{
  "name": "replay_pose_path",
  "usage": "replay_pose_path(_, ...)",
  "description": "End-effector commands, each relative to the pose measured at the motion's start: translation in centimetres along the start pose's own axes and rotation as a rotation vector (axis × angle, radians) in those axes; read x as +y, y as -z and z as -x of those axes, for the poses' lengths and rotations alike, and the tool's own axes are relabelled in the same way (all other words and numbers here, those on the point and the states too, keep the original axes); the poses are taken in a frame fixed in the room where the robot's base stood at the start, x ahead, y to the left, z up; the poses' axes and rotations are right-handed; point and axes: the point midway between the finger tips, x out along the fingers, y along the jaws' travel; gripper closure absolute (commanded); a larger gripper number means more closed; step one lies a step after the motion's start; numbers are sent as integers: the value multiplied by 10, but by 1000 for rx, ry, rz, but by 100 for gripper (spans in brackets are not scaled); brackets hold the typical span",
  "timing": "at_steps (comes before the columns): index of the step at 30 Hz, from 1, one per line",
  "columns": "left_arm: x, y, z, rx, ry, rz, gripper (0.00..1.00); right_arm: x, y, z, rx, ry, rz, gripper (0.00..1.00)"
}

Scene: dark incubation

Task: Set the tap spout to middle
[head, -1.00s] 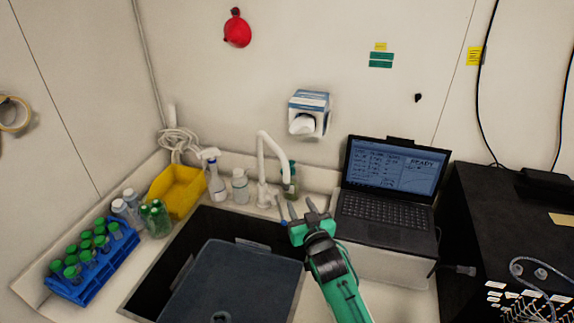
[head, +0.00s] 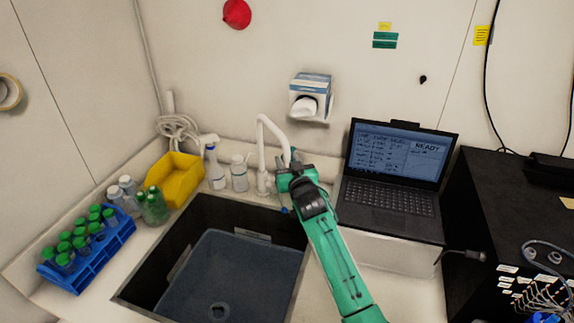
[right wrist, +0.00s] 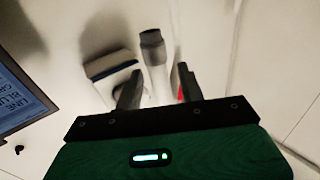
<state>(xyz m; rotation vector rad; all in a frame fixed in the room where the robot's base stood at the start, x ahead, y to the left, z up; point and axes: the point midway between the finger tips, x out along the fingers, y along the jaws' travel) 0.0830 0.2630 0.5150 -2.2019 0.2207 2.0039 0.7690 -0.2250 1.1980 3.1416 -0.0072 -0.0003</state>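The white tap (head: 262,180) stands behind the sink, and its arched spout (head: 272,126) bends over to the right in the head view. My right gripper (head: 290,160) is at the spout's hanging end and partly hides it. In the right wrist view the white spout with a grey tip (right wrist: 154,62) shows between the two spread fingers of the right gripper (right wrist: 159,85). Gaps show beside it, so the gripper looks open; light contact cannot be ruled out. My left gripper is not in view.
The sink (head: 150,270) lies in front of the tap. A clear bottle (head: 239,176) and a spray bottle (head: 214,168) stand left of the tap. A laptop (head: 390,210) stands close to the right of my arm. A tissue box (head: 311,95) hangs behind.

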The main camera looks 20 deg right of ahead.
Motion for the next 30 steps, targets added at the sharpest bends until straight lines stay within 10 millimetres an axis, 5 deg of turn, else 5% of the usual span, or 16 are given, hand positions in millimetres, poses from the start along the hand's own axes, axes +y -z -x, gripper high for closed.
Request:
replay_pose_path(13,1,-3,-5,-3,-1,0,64,0,0,-10,0,0,0,61)
replay_pose_path(20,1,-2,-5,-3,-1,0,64,0,0,-10,0,0,0,100)
replay_pose_path(30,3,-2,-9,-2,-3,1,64,-5,-1,-12,0,-3,-3,100)
